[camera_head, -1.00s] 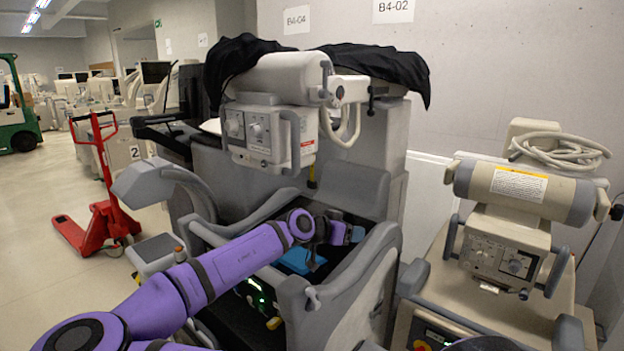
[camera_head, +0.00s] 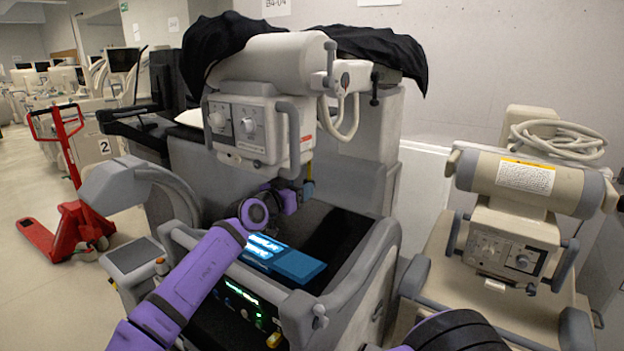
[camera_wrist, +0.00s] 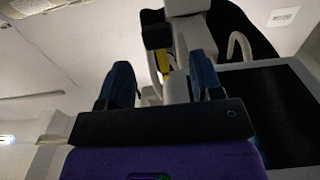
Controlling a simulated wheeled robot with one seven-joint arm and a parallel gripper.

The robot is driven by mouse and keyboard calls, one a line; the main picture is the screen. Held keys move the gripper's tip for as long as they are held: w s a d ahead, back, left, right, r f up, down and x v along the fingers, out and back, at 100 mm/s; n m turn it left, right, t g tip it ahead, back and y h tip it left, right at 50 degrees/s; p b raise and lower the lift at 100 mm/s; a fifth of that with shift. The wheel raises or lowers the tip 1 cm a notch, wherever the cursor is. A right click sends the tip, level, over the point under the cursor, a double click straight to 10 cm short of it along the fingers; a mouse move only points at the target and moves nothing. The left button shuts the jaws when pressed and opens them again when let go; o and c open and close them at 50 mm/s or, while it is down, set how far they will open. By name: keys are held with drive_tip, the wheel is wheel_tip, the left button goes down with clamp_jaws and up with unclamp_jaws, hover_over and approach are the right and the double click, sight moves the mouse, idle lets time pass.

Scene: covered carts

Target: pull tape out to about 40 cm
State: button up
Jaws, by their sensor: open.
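A small yellow piece (camera_head: 309,170), which looks like the tape end, hangs under the right side of the grey X-ray tube head (camera_head: 262,130). Too little of it shows to tell how far it is out. In the wrist view the yellow piece (camera_wrist: 163,62) is seen beyond and between my two blue fingers. My gripper (camera_head: 307,190) is just below it in the head view. In the wrist view my gripper (camera_wrist: 162,82) is open, with nothing seen held. Whether a finger touches the yellow piece I cannot tell.
A black cloth (camera_head: 385,48) drapes over the cart's top. A blue box with a lit label (camera_head: 295,265) lies on the cart's dark top below my arm. A second beige cart (camera_head: 510,240) stands at right. A red pallet jack (camera_head: 75,225) stands at left.

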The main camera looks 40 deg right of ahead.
drive_tip(key=x, duration=0.7)
drive_tip(key=shift+d+f, duration=0.1)
clamp_jaws()
drive_tip(key=shift+d, duration=0.1)
